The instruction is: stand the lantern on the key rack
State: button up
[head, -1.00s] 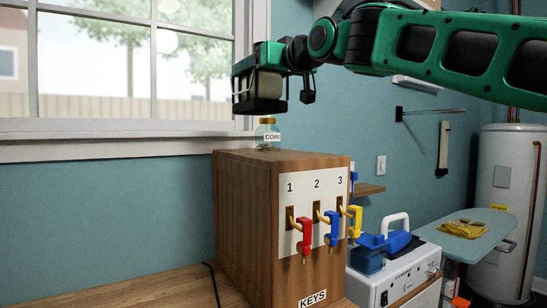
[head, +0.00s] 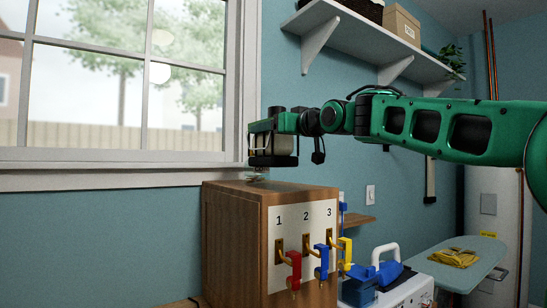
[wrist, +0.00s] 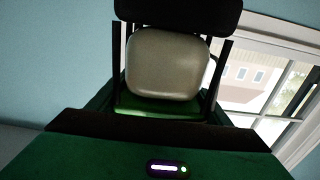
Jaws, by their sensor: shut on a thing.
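The key rack (head: 236,235) is a wooden box with a white front panel numbered 1, 2 and 3, with red, blue and yellow keys on hooks. My gripper (head: 270,146) is above the rack's back left part, shut on the lantern. The lantern (head: 284,145) has a cream body and a dark end, which points down in the head view. In the wrist view the lantern's cream body (wrist: 168,62) sits between two dark fingers. A small gap shows under the lantern, partly filled by a glass jar (head: 256,177), mostly hidden.
The window (head: 125,95) and its sill are close on the left. A wall shelf (head: 350,32) with boxes and a plant is above my arm. A white appliance with a blue iron-like object (head: 385,272) and an ironing board (head: 480,250) stand right of the rack.

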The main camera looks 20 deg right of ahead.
aim_at(293, 149)
jog(key=shift+w+d+f, duration=0.9)
jog(key=shift+d, duration=0.25)
jog(key=shift+f, duration=1.85)
jog(key=o, duration=1.6)
jog(key=shift+f, duration=0.2)
jog(key=shift+r, duration=0.15)
jog(key=v, duration=1.2)
